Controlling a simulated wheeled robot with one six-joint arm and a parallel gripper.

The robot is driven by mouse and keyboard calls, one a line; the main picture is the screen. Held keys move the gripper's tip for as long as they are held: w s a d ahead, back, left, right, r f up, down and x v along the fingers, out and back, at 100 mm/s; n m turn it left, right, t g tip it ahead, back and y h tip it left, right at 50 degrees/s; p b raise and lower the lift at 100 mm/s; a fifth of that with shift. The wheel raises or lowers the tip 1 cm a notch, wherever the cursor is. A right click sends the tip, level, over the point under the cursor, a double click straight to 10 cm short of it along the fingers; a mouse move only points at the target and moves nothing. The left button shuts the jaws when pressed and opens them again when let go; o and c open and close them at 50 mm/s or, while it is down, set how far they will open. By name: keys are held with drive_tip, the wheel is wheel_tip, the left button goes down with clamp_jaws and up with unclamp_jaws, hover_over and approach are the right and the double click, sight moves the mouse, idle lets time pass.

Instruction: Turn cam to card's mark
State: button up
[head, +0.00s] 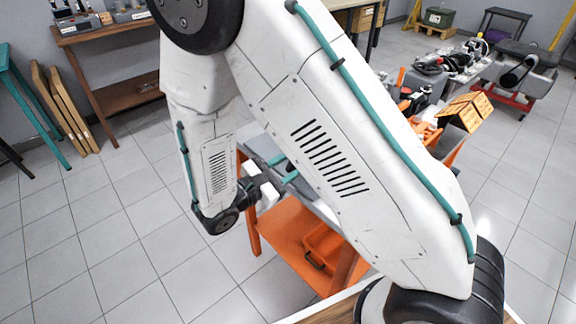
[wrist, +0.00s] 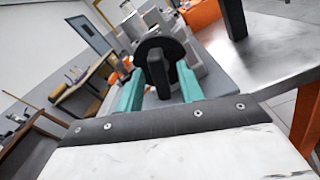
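In the wrist view, a dark round disc (wrist: 177,48) with an upright dark bar on its front, which may be the cam, stands ahead against grey blocks. My gripper (wrist: 160,88) has its two teal fingers wide apart, one to each side of the bar's lower end. I cannot tell whether either finger touches it. In the head view my gripper (head: 282,170) is over the top of an orange cart (head: 285,238), and my arm hides most of what is there. I cannot make out the card or its mark in either view.
A dark upright post (wrist: 233,18) stands right of the disc above a bare metal top (wrist: 275,62). An orange bin (head: 322,248) sits on the cart's lower shelf. A wooden bench (head: 110,35) stands at the back left.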

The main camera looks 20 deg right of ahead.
clamp_jaws()
drive_tip(key=shift+m, duration=0.4)
drive_tip(key=m, duration=0.2)
drive_tip(key=shift+m, duration=0.4)
drive_tip(key=m, duration=0.3)
drive_tip(key=shift+m, duration=0.4)
drive_tip(key=m, duration=0.6)
drive_tip(key=shift+f, duration=0.1)
drive_tip(key=shift+m, duration=0.3)
